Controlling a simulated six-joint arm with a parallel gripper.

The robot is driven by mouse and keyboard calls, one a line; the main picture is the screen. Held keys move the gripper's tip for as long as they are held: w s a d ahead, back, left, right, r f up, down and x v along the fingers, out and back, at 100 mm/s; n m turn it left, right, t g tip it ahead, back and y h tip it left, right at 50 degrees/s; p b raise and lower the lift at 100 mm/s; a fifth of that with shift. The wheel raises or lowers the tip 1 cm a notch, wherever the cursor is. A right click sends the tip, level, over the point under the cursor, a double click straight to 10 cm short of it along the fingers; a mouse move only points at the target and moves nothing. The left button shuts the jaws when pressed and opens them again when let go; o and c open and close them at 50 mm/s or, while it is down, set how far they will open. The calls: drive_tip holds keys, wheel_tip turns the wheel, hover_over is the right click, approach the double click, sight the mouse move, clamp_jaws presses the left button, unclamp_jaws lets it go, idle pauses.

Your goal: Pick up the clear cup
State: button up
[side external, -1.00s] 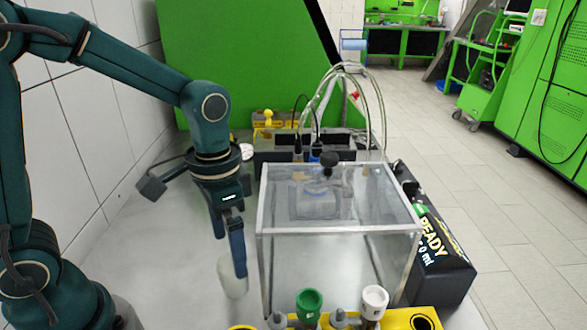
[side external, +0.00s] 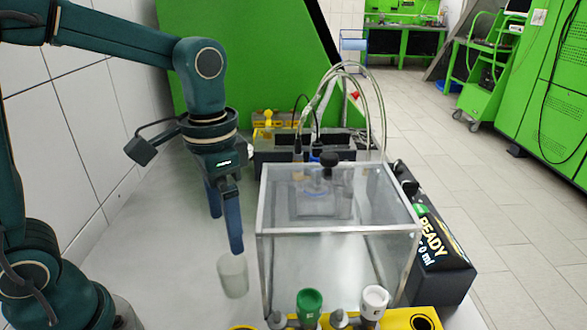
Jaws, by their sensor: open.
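The clear cup (side external: 233,277) is a pale, see-through tumbler standing on the grey bench, left of the glass box. My gripper (side external: 226,234) points down just above and behind the cup, with its blue fingers spread apart and nothing between them. The right fingertip ends close to the cup's rim; I cannot tell whether it touches. The left finger ends higher in the picture, left of the cup.
A transparent box with a metal frame (side external: 338,232) stands close on the right of the cup. A black READY unit (side external: 440,255) is beyond it. A yellow rack (side external: 400,318) with green and white caps is in front. The bench (side external: 165,265) to the left is clear.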

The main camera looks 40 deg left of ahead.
wheel_tip(320, 180, up, 2)
drive_tip(key=n+t, duration=0.1)
drive_tip(key=n, duration=0.7)
hover_over(232, 264)
drive_tip(key=s+d, duration=0.2)
wheel_tip(232, 264, down, 6)
drive_tip(key=shift+y, duration=0.3)
drive_tip(key=shift+w+a+f, duration=0.1)
drive_tip(key=shift+w+f, duration=0.05)
drive_tip(key=shift+f, duration=0.8)
drive_tip(key=shift+w+f, duration=0.2)
drive_tip(key=shift+f, duration=0.75)
drive_tip(key=shift+w+a+f, duration=0.1)
drive_tip(key=shift+w+f, duration=0.05)
drive_tip(key=shift+f, duration=0.8)
drive_tip(key=c, duration=1.5)
drive_tip(key=shift+o, duration=0.2)
